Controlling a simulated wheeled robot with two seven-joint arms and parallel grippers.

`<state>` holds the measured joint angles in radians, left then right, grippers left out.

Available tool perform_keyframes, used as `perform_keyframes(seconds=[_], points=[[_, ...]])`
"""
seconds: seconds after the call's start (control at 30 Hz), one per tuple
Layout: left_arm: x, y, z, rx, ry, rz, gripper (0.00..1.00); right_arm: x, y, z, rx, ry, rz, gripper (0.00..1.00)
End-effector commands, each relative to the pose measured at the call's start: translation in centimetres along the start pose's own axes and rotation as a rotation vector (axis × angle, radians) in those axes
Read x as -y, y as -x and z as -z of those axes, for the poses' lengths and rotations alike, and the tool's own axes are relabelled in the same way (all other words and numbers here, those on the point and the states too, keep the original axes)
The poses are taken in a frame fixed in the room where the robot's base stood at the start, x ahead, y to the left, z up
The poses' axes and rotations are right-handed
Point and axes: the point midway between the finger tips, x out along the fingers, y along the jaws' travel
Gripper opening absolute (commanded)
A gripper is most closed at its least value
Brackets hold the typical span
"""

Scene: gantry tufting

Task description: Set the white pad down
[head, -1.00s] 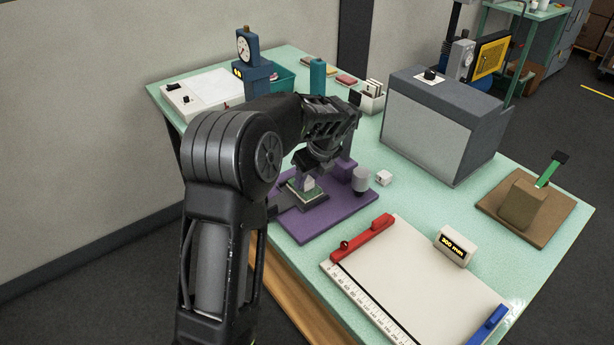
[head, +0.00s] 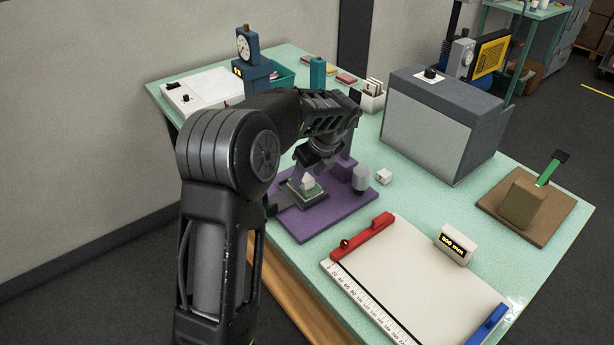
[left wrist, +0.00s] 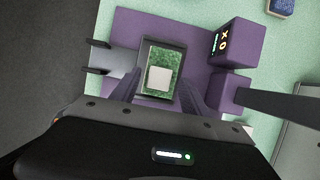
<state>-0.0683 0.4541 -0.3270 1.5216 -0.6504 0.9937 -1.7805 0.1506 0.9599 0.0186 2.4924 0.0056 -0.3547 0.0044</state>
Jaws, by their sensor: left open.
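The small white pad (head: 308,184) rests on a green patch in a dark-edged tray (head: 294,194) on the purple fixture plate (head: 310,217). In the left wrist view the pad (left wrist: 160,79) lies flat near the middle of the green patch (left wrist: 162,57). My left gripper (head: 314,170) is above the pad, open and empty. In the left wrist view its two fingers stand on either side of the pad, with clear gaps. In the head view the fingertips are hard to make out. My right gripper is not in view.
A small white block (head: 384,176) sits beside the plate. A white board (head: 420,270) with red and blue end pieces lies in front, and a large grey box (head: 440,130) stands behind.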

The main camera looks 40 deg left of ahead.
Motion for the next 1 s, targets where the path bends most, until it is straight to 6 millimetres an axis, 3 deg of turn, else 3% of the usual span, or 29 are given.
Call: perform_keyframes(seconds=[0.5, 0.7, 1.0], points=[[0.0, 9.6, 0.0, 0.001, 0.000, 0.002, 0.54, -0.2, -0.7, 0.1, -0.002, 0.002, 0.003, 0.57], [0.0, 10.8, 0.0, 0.000, -0.001, 0.001, 0.54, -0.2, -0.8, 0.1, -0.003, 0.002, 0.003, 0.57], [0.0, 10.8, 0.0, 0.000, -0.001, 0.000, 0.54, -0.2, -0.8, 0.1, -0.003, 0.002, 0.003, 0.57]])
